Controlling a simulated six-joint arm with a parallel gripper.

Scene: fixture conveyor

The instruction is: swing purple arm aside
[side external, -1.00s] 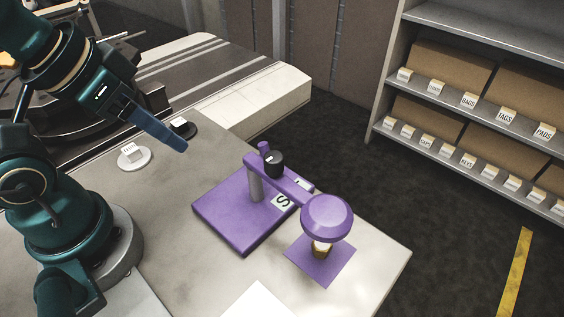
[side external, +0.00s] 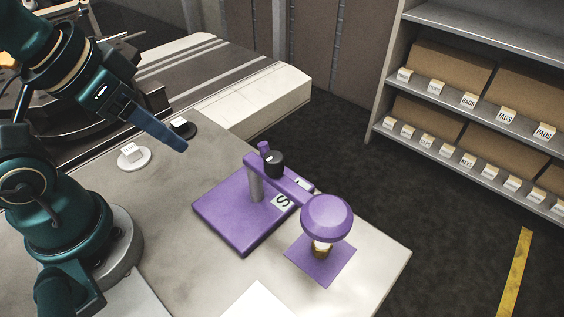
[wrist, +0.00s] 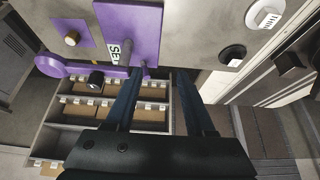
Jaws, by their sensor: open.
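The purple arm (side external: 294,187) is a bar on a post above a purple base plate (side external: 225,212). A black knob (side external: 273,163) and a small purple peg (side external: 264,148) stand near its post end. Its round purple head (side external: 326,216) hangs over a brass-coloured piece (side external: 321,250) on a purple square (side external: 331,268). In the wrist view the purple arm (wrist: 100,72) runs left to the round head (wrist: 50,66). My gripper (side external: 182,147) is up and to the left of the fixture, apart from it. In the wrist view its two fingers (wrist: 158,103) are spread and empty.
A white disc (side external: 134,160) and a black disc (side external: 183,129), each with a tag, sit on the table at the left. A white sheet (side external: 260,302) lies at the front edge. A conveyor (side external: 235,88) runs behind. A shelf (side external: 450,85) with boxes stands right.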

